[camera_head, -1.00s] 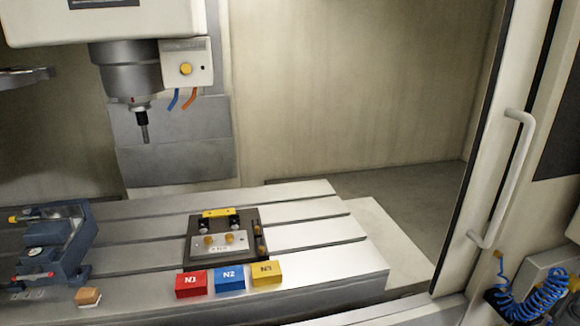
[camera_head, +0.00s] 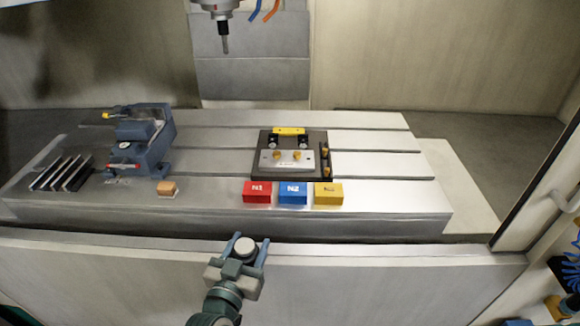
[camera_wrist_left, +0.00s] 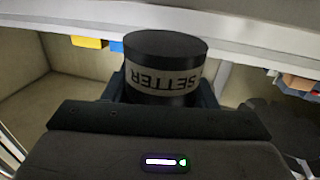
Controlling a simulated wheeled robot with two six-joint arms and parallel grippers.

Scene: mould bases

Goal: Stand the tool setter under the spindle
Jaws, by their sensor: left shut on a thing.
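The spindle (camera_head: 218,8) hangs at the top of the head view, cut off, with a thin tool (camera_head: 224,38) pointing down above the back of the table.
The machine table (camera_head: 215,190) carries a blue vise (camera_head: 150,150), dark plates (camera_head: 62,173), a small orange block (camera_head: 168,189), a dark fixture plate (camera_head: 262,160), and red (camera_head: 257,198), blue (camera_head: 293,199) and yellow (camera_head: 328,201) blocks. The table strip between vise and fixture is clear.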

